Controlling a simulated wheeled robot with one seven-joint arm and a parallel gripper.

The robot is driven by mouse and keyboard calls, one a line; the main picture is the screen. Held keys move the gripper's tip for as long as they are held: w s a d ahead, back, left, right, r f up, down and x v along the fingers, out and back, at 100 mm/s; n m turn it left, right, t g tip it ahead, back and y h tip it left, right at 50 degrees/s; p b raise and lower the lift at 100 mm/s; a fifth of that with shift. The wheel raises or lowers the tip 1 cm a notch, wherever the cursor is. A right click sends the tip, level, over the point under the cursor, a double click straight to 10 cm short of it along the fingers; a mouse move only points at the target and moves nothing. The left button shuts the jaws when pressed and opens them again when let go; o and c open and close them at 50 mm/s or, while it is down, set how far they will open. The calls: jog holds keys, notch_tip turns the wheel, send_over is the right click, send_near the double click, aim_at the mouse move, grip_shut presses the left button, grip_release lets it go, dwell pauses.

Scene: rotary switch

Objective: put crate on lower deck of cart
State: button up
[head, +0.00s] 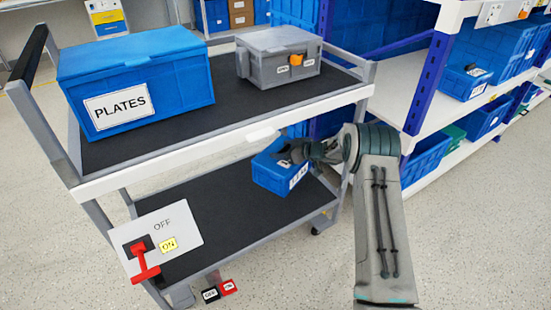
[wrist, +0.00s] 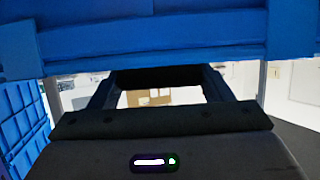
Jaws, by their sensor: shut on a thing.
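A small blue crate (head: 272,172) with a white label is at the right end of the cart, between its two decks. My gripper (head: 297,151) is shut on the crate from its right side. In the wrist view the crate (wrist: 160,40) fills the top, and my gripper's fingers (wrist: 158,78) reach up to it. The crate shows over the right end of the black lower deck (head: 225,212); I cannot tell whether it touches the deck. The rest of the lower deck is bare. The cart's upper deck (head: 225,110) is above and left of my gripper.
A blue PLATES box (head: 135,85) and a grey case (head: 278,57) stand on the upper deck. A panel with a red rotary switch (head: 142,258) is at the front left. Small tags (head: 218,290) are near the floor. Shelves with blue bins (head: 466,82) stand at right.

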aim_at(265, 173)
jog(key=s+a+f+b, duration=0.1)
jog(key=a, duration=0.1)
jog(key=s+a+f+b, duration=0.1)
jog(key=a+f, duration=0.1)
jog(key=s+a+f, duration=0.1)
jog(key=s+a, duration=0.1)
jog(key=shift+a+f+b, duration=0.2)
jog(key=shift+a+b, duration=0.2)
jog(key=shift+f+b, duration=1)
jog(key=shift+f, duration=1.1)
jog(key=o, duration=2)
jog(key=shift+s+f, duration=0.1)
